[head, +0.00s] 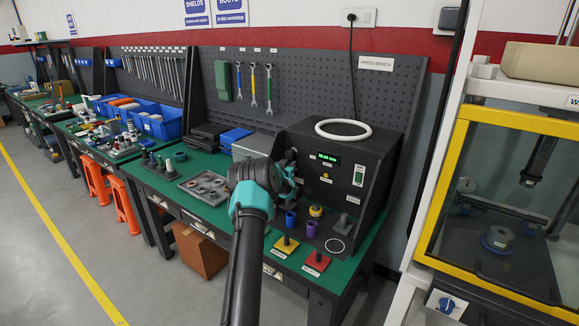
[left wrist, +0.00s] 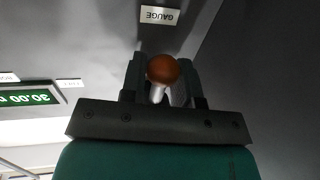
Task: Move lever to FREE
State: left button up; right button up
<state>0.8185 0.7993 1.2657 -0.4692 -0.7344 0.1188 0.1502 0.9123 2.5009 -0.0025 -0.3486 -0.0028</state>
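The lever shows in the left wrist view as an orange-brown ball knob (left wrist: 163,69) on a pale stem. My left gripper (left wrist: 163,78) has one finger on each side of the knob, which about fills the gap; whether the fingers touch it I cannot tell. In the head view my left gripper (head: 291,172) is at the left front edge of the black press box (head: 340,165), and the lever is hidden or too small to make out. No FREE mark is readable. My right gripper is not in view.
A GAUGE label (left wrist: 160,15) and a green display (left wrist: 30,97) are close by. Before the box stand purple and blue cups, a yellow plate (head: 286,244) and a red plate (head: 316,261). A tray of rings (head: 205,188) lies left. A yellow-framed enclosure (head: 437,190) stands right.

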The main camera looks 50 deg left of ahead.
pick_arm(q)
grip_shut()
